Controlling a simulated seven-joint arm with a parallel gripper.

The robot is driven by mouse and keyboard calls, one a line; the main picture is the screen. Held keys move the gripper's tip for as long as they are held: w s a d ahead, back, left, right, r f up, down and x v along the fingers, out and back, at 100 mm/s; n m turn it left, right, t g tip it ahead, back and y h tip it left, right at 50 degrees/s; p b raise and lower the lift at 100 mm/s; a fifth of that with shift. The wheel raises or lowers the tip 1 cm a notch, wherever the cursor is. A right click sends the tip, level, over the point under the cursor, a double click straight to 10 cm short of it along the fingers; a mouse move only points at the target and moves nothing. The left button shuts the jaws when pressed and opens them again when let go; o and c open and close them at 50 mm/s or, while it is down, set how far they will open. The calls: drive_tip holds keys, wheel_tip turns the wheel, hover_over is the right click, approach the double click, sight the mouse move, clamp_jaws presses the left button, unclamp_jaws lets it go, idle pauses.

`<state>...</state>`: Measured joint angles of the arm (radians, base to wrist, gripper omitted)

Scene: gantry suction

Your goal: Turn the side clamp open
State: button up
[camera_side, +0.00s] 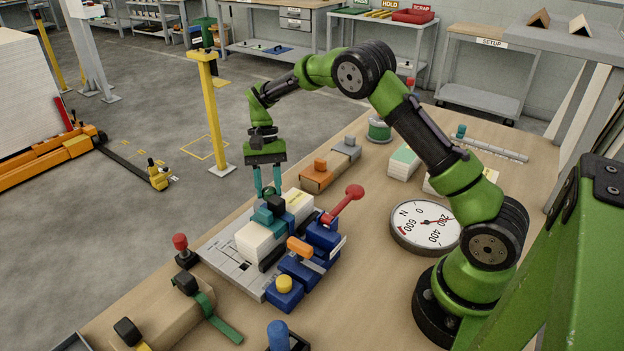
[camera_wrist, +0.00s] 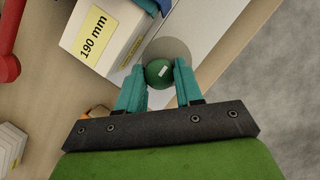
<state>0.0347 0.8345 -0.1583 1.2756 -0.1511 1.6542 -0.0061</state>
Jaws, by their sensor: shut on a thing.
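My gripper (camera_side: 269,190) points down at the back left end of the fixture on the bench. Its two teal fingers are shut on a round green knob, which also shows between the fingers in the wrist view (camera_wrist: 159,73). A pale round disc lies under the knob. Which part is the side clamp I cannot tell for sure; the green knob (camera_side: 268,193) sits at the fixture's side. A cream block (camera_side: 262,240) lies in the fixture under a teal and black clamp piece. In the wrist view the block (camera_wrist: 105,35) carries a "190 mm" label.
A red-balled lever (camera_side: 345,203) rises beside blue blocks on the fixture's right. A dial gauge (camera_side: 425,226) lies to the right. Orange (camera_side: 322,174) and grey (camera_side: 347,149) blocks stand behind. A red-topped button (camera_side: 181,247) stands near the bench's left edge.

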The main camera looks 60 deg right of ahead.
idle(0.5)
drive_tip(key=o, duration=1)
drive_tip(key=shift+o, duration=0.2)
drive_tip(key=v, duration=1.7)
drive_tip(key=shift+d, duration=0.2)
drive_tip(key=shift+f, duration=0.1)
